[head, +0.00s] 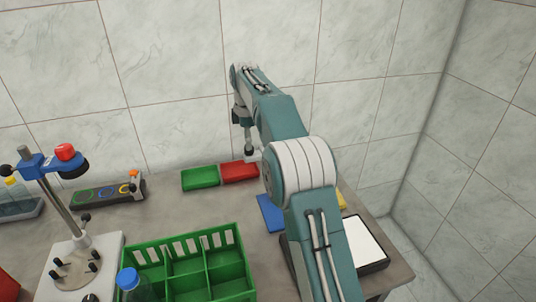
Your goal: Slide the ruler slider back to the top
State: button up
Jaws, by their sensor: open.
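A stand with a slanted metal post (62,205) is at the left on a white base plate (112,250). A blue clamp (36,162) with a red knob (65,151) and black knobs sits at the top end of the post. No ruler marks can be made out, and I cannot tell whether this clamp is the ruler slider. My gripper (249,151) points down near the wall, above the back of the table by the red block (239,171). It is open, small and partly hidden by my arm. It is well to the right of the stand and touches nothing I can make out.
A green block (199,177) lies beside the red one. A green divided crate (238,237) and a blue-capped bottle (128,279) stand in front. A panel with coloured rings (108,192) lies back left. A white-topped pad (364,240) and blue piece (270,212) lie right. The tiled wall is close behind.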

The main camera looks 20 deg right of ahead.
jog(key=shift+r, duration=2.35)
jog(key=shift+r, duration=0.15)
jog(key=s+r+m+t, duration=0.2)
jog(key=s+r+m, duration=0.25)
jog(key=s, duration=0.55)
jog(key=s+r+m+t, duration=0.1)
jog(key=s+r+m, duration=0.35)
jog(key=s, duration=0.65)
jog(key=s+f+m+t, duration=0.1)
jog(key=s+f+m, duration=0.2)
jog(key=s, duration=0.7)
jog(key=s+f+m+t, duration=0.1)
jog(key=s+f+m, duration=0.3)
jog(key=s+f, duration=0.3)
jog(key=s, duration=0.3)
jog(key=shift+f+t, duration=0.3)
jog(key=shift+f, duration=0.05)
